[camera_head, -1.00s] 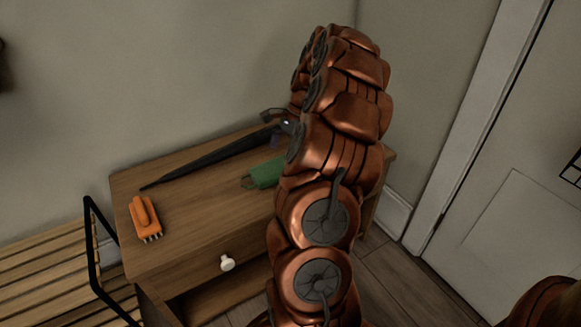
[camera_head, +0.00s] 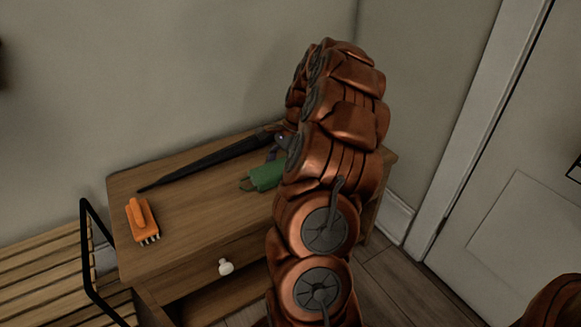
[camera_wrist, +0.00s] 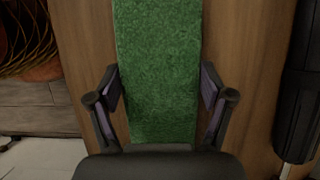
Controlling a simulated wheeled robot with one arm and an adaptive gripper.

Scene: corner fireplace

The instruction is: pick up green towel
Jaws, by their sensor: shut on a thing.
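The green towel (camera_head: 263,177) lies on the wooden table (camera_head: 190,220), near its right side and partly hidden behind my arm. In the wrist view the towel (camera_wrist: 158,60) is a fuzzy green strip running up between the fingers. My gripper (camera_wrist: 162,88) is shut on the towel, with one finger against each long edge. In the head view my gripper (camera_head: 279,148) shows only in part beside my arm, at the towel's far end. I cannot tell any gap between towel and tabletop.
A closed dark umbrella (camera_head: 208,162) lies along the back of the table. An orange brush (camera_head: 142,219) lies at the front left. A white knob (camera_head: 225,267) sticks out of the drawer front. A slatted bench (camera_head: 50,262) stands at left, a door (camera_head: 510,215) at right.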

